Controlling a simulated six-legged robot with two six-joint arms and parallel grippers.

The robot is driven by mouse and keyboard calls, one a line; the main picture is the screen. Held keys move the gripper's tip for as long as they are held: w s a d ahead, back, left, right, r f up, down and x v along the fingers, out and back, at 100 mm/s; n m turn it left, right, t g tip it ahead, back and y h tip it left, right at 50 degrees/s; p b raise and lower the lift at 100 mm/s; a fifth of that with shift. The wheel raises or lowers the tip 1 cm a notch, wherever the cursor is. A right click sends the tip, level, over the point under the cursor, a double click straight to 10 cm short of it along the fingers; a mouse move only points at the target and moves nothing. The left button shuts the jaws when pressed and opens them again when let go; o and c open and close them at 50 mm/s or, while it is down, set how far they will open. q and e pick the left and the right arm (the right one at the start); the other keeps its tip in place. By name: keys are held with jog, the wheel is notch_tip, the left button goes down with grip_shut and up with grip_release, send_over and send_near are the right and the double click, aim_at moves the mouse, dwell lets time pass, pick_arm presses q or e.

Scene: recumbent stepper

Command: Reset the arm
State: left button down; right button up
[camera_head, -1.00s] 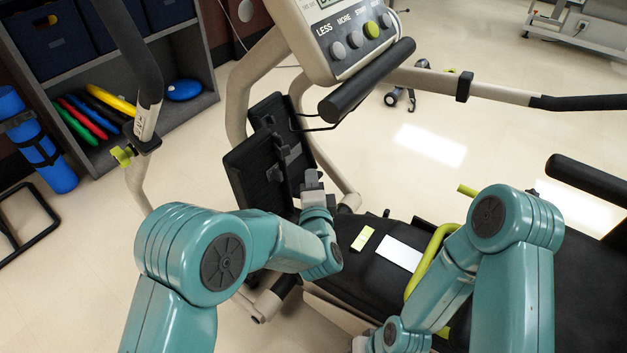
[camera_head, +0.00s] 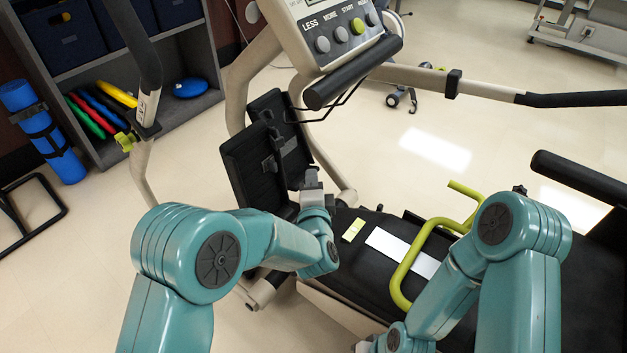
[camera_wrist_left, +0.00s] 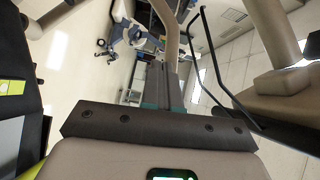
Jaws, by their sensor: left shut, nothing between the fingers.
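My left gripper (camera_head: 311,178) is grey and shut, with nothing in it. It points up in front of the stepper's black foot pedals (camera_head: 252,158), and I cannot tell whether it touches them. My left arm (camera_head: 190,255) is bent, coming in from the lower left. My right arm (camera_head: 505,225) is folded over the black seat, close to the yellow-green seat handle (camera_head: 408,268). Its gripper is mostly cut off at the bottom edge. The stepper has a console (camera_head: 328,32) with several buttons, a left handle arm (camera_head: 138,62) and a right handle arm (camera_head: 510,94).
A shelf (camera_head: 100,68) with coloured discs stands at the back left, with a blue roll (camera_head: 45,135) beside it. A black armrest (camera_head: 580,178) is at the right.

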pick_arm(q)
jog(key=w+a+f+n+g+y, duration=0.1)
jog(key=a+f+y, duration=0.15)
jog(key=a, duration=0.35)
jog(key=w+a+f+n+g+y, duration=0.1)
jog(key=a+f, duration=0.2)
jog(key=a, duration=0.3)
jog(key=s+a+f+n+g, duration=0.1)
jog(key=s+a+f+g, duration=0.2)
jog(key=s+a+f, duration=0.45)
jog(key=s+a+f+n+g+h, duration=0.25)
jog(key=s+f+n+g, duration=0.25)
jog(key=s+f, duration=0.55)
jog(key=s+d+f+n+g+h, duration=0.2)
jog(key=s+d+n+g, duration=0.15)
jog(key=s+n, duration=0.4)
jog(key=s+d+f+n+g+h, duration=0.1)
jog(key=s+d+n+g+h, duration=0.2)
jog(key=s, duration=0.7)
notch_tip(320, 180, up, 26)
jog(key=n+p, duration=0.1)
jog(key=p, duration=2.5)
jog(key=shift+r+y, duration=0.2)
jog(key=shift+y, duration=0.1)
